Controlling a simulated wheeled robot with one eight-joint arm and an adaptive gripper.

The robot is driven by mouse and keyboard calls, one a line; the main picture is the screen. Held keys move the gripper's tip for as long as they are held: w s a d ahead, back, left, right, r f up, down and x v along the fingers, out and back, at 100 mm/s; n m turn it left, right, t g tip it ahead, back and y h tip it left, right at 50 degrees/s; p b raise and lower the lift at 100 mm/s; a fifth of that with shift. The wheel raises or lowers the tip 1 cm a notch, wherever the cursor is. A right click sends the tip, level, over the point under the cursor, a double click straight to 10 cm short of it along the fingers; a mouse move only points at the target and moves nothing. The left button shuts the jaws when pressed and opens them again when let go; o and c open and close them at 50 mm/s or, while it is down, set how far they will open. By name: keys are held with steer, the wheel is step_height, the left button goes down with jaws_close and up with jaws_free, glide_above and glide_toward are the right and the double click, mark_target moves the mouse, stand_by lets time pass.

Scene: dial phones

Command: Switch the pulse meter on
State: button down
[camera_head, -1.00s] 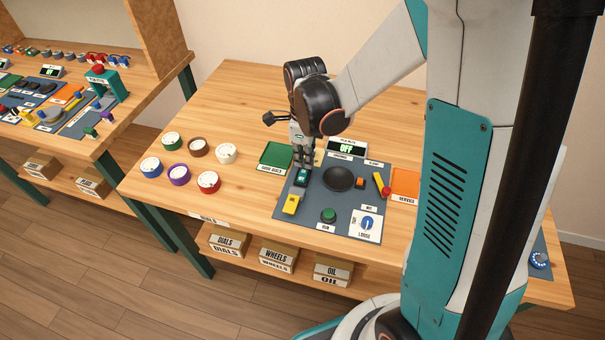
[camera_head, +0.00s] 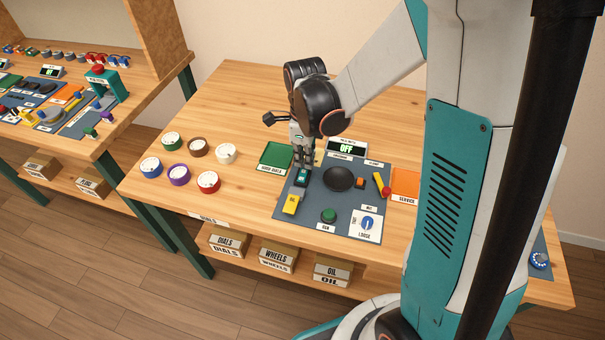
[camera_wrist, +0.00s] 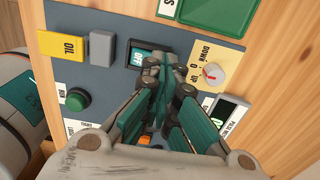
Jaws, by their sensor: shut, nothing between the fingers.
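The pulse meter's display (camera_head: 346,148) stands at the back of the grey mat and reads OFF. It also shows, dark and partly cut by my gripper, in the wrist view (camera_wrist: 229,110). A dark teal rocker switch (camera_head: 301,179) sits at the mat's left side. In the wrist view the switch (camera_wrist: 138,58) lies in a black frame, with OFF lettering on it. My gripper (camera_head: 303,168) points down over the switch, fingers shut and empty. In the wrist view its fingertips (camera_wrist: 152,66) overlap the switch's edge; whether they touch it I cannot tell.
A DOWN/UP knob (camera_wrist: 212,74) is beside my fingers. Several colored dials lie left; the table behind is clear.

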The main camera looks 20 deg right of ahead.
mark_target(304, 170)
steer(key=shift+f+b, duration=0.85)
steer(key=shift+f, duration=0.25)
stand_by(0.6)
steer(key=shift+r+p, duration=2.55)
steer(key=shift+r, duration=1)
